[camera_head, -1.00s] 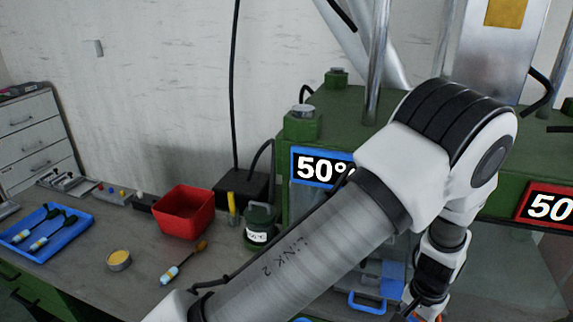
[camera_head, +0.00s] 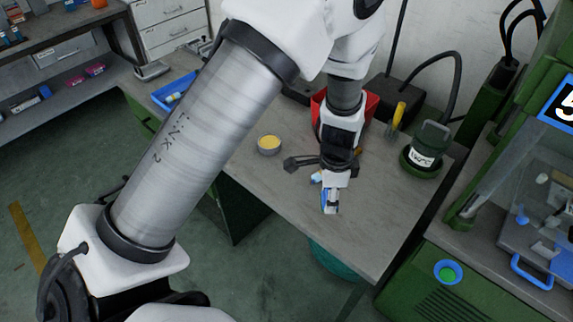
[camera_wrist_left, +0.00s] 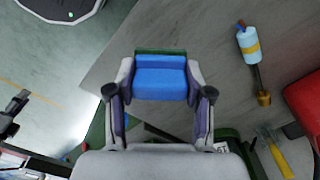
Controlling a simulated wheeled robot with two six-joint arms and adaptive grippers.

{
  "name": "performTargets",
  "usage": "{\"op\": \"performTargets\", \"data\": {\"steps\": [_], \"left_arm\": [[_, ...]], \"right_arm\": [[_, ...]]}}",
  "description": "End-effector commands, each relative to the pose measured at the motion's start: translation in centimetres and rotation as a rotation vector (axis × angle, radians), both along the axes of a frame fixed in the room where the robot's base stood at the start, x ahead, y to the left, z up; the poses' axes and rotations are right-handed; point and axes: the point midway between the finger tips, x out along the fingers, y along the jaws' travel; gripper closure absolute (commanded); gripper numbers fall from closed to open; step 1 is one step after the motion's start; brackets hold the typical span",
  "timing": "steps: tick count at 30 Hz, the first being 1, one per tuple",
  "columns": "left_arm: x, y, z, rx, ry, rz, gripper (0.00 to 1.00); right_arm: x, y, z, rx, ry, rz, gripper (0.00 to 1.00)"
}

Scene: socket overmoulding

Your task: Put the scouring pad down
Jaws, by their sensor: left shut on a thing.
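My left gripper (camera_head: 330,203) hangs over the bench top near its front edge, pointing down. In the left wrist view the gripper (camera_wrist_left: 158,95) is shut on the scouring pad (camera_wrist_left: 160,77), a blue block with a dark green strip along its far side. In the head view only a small blue and white bit shows at the fingertips. The pad is over the grey bench top; I cannot tell whether it touches it. My right gripper is not in view.
A yellow-filled tin (camera_head: 269,144), a red bin (camera_head: 368,106), a yellow-handled tool (camera_head: 398,115) and a green canister (camera_head: 428,147) stand around. The bench's right front (camera_head: 375,235) is bare.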

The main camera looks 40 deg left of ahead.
Motion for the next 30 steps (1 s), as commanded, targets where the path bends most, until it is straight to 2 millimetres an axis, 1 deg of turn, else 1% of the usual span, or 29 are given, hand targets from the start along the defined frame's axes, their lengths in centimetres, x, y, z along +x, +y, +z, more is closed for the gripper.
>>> {"op": "performTargets", "data": {"steps": [1, 3, 6, 9, 11, 14, 17, 24, 27, 30], "left_arm": [[-0.6, 0.1, -1.3, 0.002, -0.002, -0.146, 0.81], [-1.3, 0.2, -1.7, 0.002, -0.003, -0.35, 0.81], [-2.1, 0.3, -2.0, 0.004, -0.004, -0.566, 0.81], [-2.4, 0.5, -2.0, 0.005, -0.005, -0.681, 0.81], [-2.3, 0.7, -1.9, 0.003, -0.005, -0.71, 0.81], [-1.6, 1.9, -1.7, -0.002, -0.004, -0.715, 0.81], [-0.2, 3.8, -2.0, -0.003, -0.007, -0.713, 0.81], [3.9, 10.0, -2.7, 0.002, -0.006, -0.706, 0.81], [5.4, 12.1, -3.0, 0.004, -0.006, -0.708, 0.81], [6.3, 13.3, -3.2, 0.004, -0.005, -0.711, 0.81]], "right_arm": [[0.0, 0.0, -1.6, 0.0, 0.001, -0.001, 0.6], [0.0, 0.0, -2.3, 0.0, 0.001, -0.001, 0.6], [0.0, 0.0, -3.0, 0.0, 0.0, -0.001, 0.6], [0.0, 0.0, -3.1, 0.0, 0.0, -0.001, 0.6], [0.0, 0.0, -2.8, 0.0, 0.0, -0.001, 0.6], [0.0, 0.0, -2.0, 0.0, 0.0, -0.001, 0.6], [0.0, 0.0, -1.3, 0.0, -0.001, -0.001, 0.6], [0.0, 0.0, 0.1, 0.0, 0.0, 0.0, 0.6], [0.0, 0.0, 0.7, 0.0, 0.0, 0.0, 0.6], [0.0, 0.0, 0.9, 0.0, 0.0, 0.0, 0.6]]}}
